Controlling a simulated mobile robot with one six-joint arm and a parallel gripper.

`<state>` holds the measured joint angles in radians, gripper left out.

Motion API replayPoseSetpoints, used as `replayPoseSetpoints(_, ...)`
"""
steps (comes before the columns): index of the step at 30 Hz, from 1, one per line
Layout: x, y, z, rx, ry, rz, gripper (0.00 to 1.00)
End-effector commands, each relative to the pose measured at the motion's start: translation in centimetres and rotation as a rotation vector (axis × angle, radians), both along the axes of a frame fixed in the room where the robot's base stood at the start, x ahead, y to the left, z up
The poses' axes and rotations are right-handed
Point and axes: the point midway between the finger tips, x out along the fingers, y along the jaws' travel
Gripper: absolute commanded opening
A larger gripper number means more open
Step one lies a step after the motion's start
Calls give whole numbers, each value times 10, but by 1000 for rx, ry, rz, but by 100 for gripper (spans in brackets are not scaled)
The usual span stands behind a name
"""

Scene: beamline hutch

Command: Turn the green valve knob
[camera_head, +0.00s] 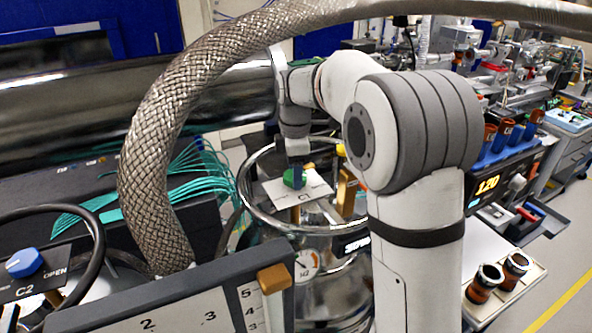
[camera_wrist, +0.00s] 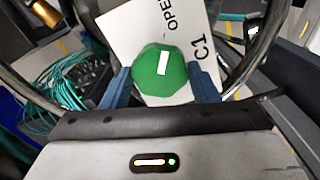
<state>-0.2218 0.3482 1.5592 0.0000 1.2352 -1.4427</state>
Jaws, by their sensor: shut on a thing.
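The green valve knob (camera_head: 295,178) sits on a white plate (camera_head: 314,189) marked C1, above the shiny metal vessel. In the wrist view the green knob (camera_wrist: 159,70) has a white bar mark on top, tilted a little from the picture's upright. The white plate (camera_wrist: 122,28) there reads OPEN and C1. My gripper (camera_head: 295,170) reaches down onto the knob from above. In the wrist view the blue fingers of my gripper (camera_wrist: 161,88) stand on both sides of the knob and are shut on it.
A metal ring (camera_head: 247,203) surrounds the plate, close to my gripper. A braided hose (camera_head: 150,150) arches at the left. A blue knob (camera_head: 24,262) marked C2 is at the far left. Teal cables (camera_head: 200,178) lie behind the hose.

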Motion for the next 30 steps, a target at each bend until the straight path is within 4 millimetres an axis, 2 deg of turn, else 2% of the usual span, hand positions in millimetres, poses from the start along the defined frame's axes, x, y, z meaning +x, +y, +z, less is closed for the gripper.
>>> replayPoseSetpoints(1,0,0,0,0,-1,0,44)
replayPoseSetpoints(6,0,0,0,0,-2,-1,32)
replayPoseSetpoints(17,1,-1,1,0,-3,-68,32)
replayPoseSetpoints(30,1,-1,1,1,-4,-423,32)
